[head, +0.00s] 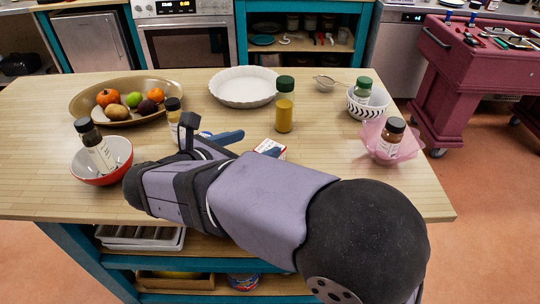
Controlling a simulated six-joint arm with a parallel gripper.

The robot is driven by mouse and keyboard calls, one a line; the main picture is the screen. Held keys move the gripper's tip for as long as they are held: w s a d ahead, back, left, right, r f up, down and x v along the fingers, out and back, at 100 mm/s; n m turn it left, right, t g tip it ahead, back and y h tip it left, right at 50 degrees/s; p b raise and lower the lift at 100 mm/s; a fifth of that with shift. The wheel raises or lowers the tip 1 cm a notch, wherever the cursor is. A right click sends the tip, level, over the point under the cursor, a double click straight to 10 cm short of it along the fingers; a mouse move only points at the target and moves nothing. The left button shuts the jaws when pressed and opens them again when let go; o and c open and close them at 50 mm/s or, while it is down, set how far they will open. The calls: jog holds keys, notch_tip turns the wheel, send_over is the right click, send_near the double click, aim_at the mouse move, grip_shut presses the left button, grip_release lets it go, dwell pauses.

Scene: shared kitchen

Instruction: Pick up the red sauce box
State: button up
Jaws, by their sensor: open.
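A small box (265,145), white with red on it, is on the wooden counter (230,120) near the middle in the head view. I take it to be the red sauce box. Only its upper part shows; my arm hides the rest. My gripper (257,142) is open, its blue fingers pointing away from me. One finger is left of the box, and the other shows close against or in front of it. I cannot tell whether they touch the box.
A jar with mustard-yellow contents (284,110) stands just behind the box. Another bottle (173,118) is left of my gripper. A red bowl (88,168), a fruit tray (82,105), a white dish (243,76), a pink bowl (372,138) and a patterned bowl (377,104) surround the area.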

notch_tip(320, 180, down, 4)
jog(key=shift+r, duration=0.25)
jog(key=shift+x, duration=3.65)
jog(key=shift+d, duration=0.1)
jog(key=c, duration=1.2)
